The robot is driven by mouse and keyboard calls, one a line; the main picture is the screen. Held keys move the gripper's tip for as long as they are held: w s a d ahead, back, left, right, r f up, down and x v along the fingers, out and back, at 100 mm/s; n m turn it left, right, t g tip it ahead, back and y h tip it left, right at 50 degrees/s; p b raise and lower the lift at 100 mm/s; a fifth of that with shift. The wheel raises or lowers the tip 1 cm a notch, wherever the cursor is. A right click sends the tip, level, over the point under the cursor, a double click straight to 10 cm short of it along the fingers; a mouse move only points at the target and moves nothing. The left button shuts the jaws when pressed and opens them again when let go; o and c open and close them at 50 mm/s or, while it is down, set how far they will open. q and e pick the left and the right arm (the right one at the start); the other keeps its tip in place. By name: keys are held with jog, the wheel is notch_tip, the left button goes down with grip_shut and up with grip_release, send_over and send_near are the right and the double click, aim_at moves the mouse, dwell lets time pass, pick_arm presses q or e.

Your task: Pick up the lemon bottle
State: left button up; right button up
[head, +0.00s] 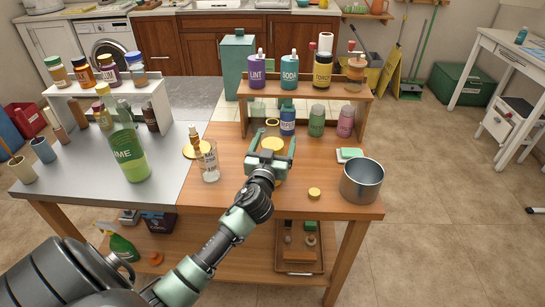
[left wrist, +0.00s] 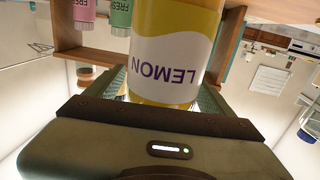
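The lemon bottle (left wrist: 175,50) fills the middle of the left wrist view, upside down in the picture, with a white label reading LEMON and yellow contents. In the head view its yellow top (head: 272,144) shows between the fingers of my left gripper (head: 271,147); the gripper and wrist hide most of the rest. The fingers stand open on either side of the bottle, with a small gap seeming to show. The bottle stands upright on the wooden table, in front of the small shelf. My right gripper is not in view.
Behind the bottle is a wooden shelf (head: 305,91) with several bottles on and under it. A glass (head: 209,163) and a green lime bottle (head: 128,150) stand left. A metal pot (head: 361,181), a sponge (head: 348,154) and a yellow lid (head: 314,193) are right.

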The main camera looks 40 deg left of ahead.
pick_arm(q)
jog(key=c, duration=1.5)
grip_shut()
jog(key=shift+r, duration=0.15)
